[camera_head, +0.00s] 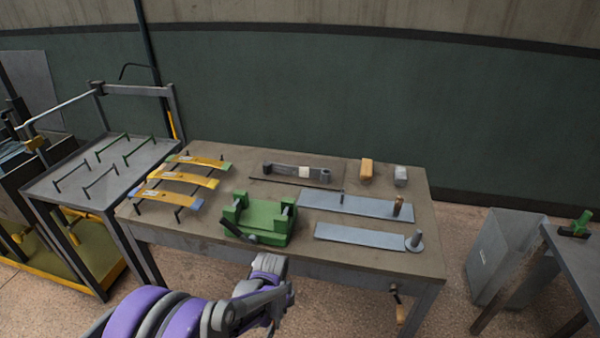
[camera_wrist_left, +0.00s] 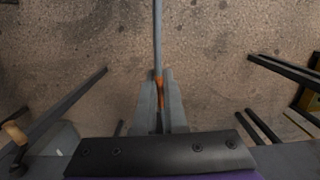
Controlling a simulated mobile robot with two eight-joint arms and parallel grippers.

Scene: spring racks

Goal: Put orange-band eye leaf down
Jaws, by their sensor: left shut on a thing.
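My left gripper (camera_head: 269,264) is in front of the workbench's front edge, below the green vise in the head view. In the left wrist view its two fingers (camera_wrist_left: 159,78) are shut on a long, thin grey leaf (camera_wrist_left: 157,35) with an orange band (camera_wrist_left: 159,88) at the fingers. The leaf is seen edge-on and runs away from the fingers over the floor. I cannot make out the leaf in the head view. My right gripper is not in view.
The workbench (camera_head: 290,262) carries a green vise (camera_head: 262,222), yellow leaves (camera_head: 183,178) on pegs, grey plates (camera_head: 355,206) and small blocks (camera_head: 366,171). A side table (camera_head: 73,189) with empty wire stands is left. A grey bin (camera_head: 505,255) stands right.

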